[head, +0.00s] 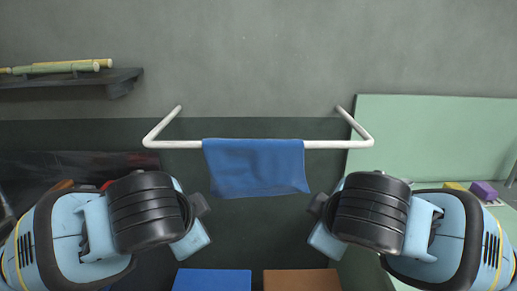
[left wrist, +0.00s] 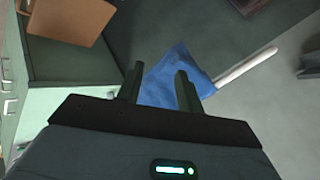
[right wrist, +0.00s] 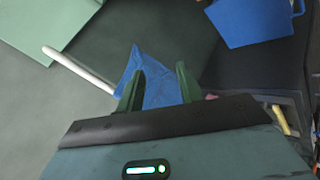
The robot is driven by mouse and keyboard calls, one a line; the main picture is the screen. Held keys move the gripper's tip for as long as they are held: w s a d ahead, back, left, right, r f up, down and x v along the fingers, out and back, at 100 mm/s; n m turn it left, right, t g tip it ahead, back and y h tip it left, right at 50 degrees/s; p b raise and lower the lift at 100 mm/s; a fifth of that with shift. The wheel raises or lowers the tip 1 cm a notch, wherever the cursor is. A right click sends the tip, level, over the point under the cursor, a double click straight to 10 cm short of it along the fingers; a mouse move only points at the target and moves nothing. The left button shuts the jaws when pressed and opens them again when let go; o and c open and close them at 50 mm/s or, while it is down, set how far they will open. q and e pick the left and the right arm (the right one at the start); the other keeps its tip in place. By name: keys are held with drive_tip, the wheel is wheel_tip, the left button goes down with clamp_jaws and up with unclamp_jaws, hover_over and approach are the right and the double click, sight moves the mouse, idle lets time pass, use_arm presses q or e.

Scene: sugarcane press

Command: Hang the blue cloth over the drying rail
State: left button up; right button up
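The blue cloth (head: 255,170) hangs over the white drying rail (head: 330,144) on the wall, draped across the rail's middle with its front part hanging down. My left gripper (head: 205,222) is below and left of the cloth, apart from it. In the left wrist view its two fingers (left wrist: 158,88) are spread with the cloth (left wrist: 180,75) beyond them. My right gripper (head: 315,222) is below and right of the cloth. In the right wrist view its fingers (right wrist: 155,85) are spread, with the cloth (right wrist: 143,75) behind them. Both appear empty. The back of the cloth is hidden.
A dark shelf (head: 70,80) with cane pieces is on the wall at left. A pale green panel (head: 440,135) stands at right, with a purple item (head: 484,190) near it. A blue container (head: 212,280) and a brown one (head: 302,280) are below the rail.

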use_arm(q)
drive_tip(key=shift+w+f, duration=0.15)
drive_tip(key=shift+w, duration=0.05)
use_arm(e)
drive_tip(key=shift+w+f, duration=0.15)
drive_tip(key=shift+w, duration=0.05)
